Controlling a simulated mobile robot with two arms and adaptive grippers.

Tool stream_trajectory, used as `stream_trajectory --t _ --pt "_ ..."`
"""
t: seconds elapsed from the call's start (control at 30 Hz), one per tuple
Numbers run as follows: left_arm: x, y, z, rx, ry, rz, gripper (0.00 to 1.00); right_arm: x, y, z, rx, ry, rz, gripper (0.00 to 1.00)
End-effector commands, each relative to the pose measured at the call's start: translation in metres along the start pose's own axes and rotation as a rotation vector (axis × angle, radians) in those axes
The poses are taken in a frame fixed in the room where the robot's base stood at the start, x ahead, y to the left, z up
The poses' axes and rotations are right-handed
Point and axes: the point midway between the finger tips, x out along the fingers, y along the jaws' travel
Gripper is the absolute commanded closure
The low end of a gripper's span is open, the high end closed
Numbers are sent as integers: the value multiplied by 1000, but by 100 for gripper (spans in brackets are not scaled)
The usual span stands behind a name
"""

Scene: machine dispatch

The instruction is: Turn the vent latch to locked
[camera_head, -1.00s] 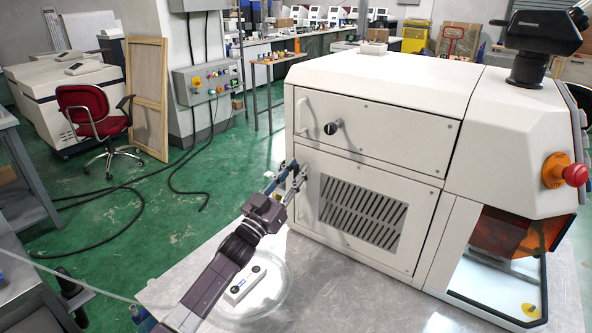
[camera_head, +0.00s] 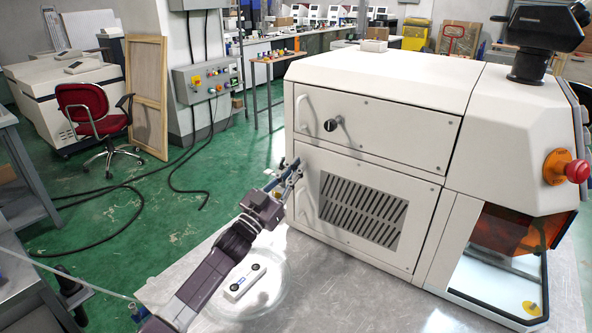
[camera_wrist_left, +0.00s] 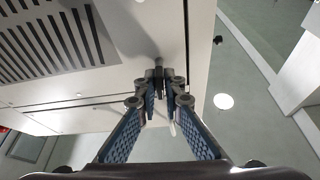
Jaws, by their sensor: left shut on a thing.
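The cream machine (camera_head: 375,80) has a lower vent panel (camera_head: 420,225) with a slotted grille (camera_head: 362,212); the grille also shows at upper left in the left wrist view (camera_wrist_left: 50,42). My left gripper (camera_head: 292,172) is at the panel's upper left edge. In the left wrist view its blue-padded fingers (camera_wrist_left: 160,88) are shut on a small dark part, which looks like the vent latch (camera_wrist_left: 158,64). The fingertips hide most of it, so its turn angle cannot be told. My right gripper is not in view.
A pale handle (camera_head: 303,200) stands out at the panel's left side. A red stop button (camera_head: 577,171) is at the right.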

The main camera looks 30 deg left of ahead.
Motion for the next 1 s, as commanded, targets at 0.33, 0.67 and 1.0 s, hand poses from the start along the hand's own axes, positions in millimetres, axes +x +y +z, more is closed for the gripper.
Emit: stream_trajectory --t 0.33,0.67,1.0 --pt "0 0 0 288 1 119 100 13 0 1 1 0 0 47" --pt "0 1 0 577 1 239 100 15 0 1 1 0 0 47" --pt "0 2 -1 876 1 362 100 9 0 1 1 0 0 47"
